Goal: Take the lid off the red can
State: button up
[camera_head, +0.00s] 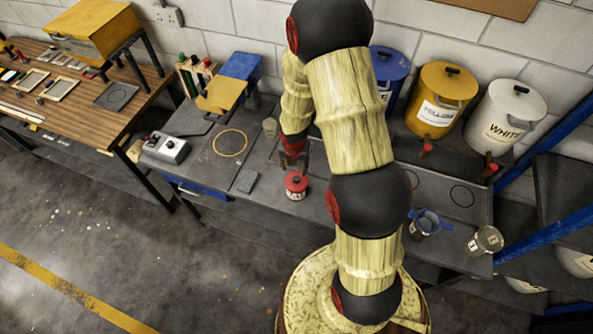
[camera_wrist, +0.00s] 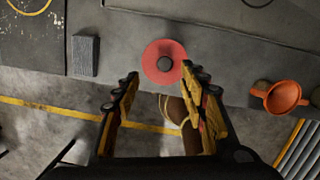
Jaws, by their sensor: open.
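The red can (camera_head: 296,187) stands upright on the grey bench near its front edge, with a pale label on its side. Its red lid (camera_wrist: 165,62) with a dark round knob (camera_wrist: 165,63) is on it, seen from above in the wrist view. My gripper (camera_wrist: 157,82) is open and empty, its two yellow and black fingers spread on either side below the lid in the picture. The fingers do not appear to touch the lid. In the head view my arm covers much of the bench, and my gripper (camera_head: 291,158) shows just behind the can.
A grey block (camera_head: 247,181) lies left of the can; it also shows in the wrist view (camera_wrist: 86,55). An orange funnel-like cup (camera_wrist: 281,97) is to the right in the wrist view. Blue, yellow (camera_head: 440,98) and white (camera_head: 505,115) drums stand behind. A clear cup (camera_head: 486,240) stands at the right.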

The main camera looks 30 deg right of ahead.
aim_at(297, 178)
jog(key=f, duration=0.3)
jog(key=f+n+b, duration=0.1)
jog(key=f, duration=0.2)
jog(key=d+f+n+b, duration=0.1)
jog(key=f, duration=0.2)
jog(key=shift+w, duration=0.15)
jog(key=c, duration=0.4)
jog(key=c, duration=0.7)
grip_shut()
